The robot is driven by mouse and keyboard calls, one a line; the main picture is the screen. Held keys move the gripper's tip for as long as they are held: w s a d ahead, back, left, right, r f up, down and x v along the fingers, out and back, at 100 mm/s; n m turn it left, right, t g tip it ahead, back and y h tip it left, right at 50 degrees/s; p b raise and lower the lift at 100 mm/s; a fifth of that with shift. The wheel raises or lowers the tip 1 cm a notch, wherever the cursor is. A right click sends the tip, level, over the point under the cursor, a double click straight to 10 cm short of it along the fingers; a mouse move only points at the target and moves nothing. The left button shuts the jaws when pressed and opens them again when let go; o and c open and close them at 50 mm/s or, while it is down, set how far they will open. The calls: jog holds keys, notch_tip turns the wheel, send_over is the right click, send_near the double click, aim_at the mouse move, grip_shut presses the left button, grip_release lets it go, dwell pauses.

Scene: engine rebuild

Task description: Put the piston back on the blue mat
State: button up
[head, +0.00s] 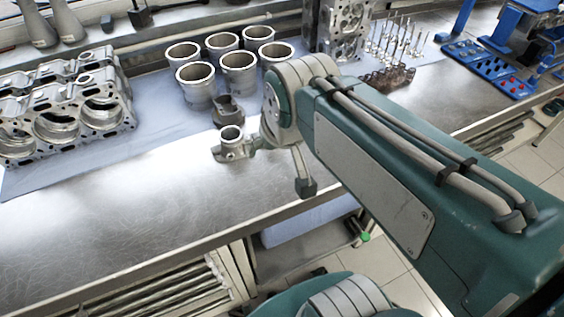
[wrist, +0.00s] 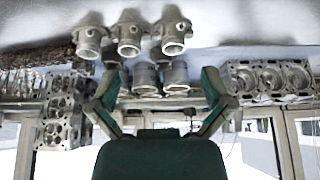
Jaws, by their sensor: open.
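Two small metal parts stand near the front edge of the blue mat (head: 160,125) in the head view: a dark grey, cup-like part (head: 228,113) and, in front of it, a silver part (head: 231,146) with a round opening on top. I cannot tell for sure which is the piston. The silver part is at or just past the mat's edge, by the bare steel. My gripper (wrist: 162,82) is open and empty in the wrist view, its green fingers spread wide. In the head view my arm hides most of it; it is to the right of the two parts.
Several cylinder liners (head: 197,85) stand upright on the mat behind the parts. An engine block (head: 75,110) sits at left, a cylinder head (head: 345,28) at the back, valves (head: 395,42) and a blue tray (head: 485,65) at right. The steel bench front (head: 110,220) is clear.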

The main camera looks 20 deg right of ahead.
jog(key=s, duration=0.1)
jog(key=s+f, duration=0.1)
jog(key=s, duration=0.1)
jog(key=s+f, duration=0.1)
jog(key=s, duration=0.1)
jog(key=shift+s+f, duration=0.1)
dwell(1.1)
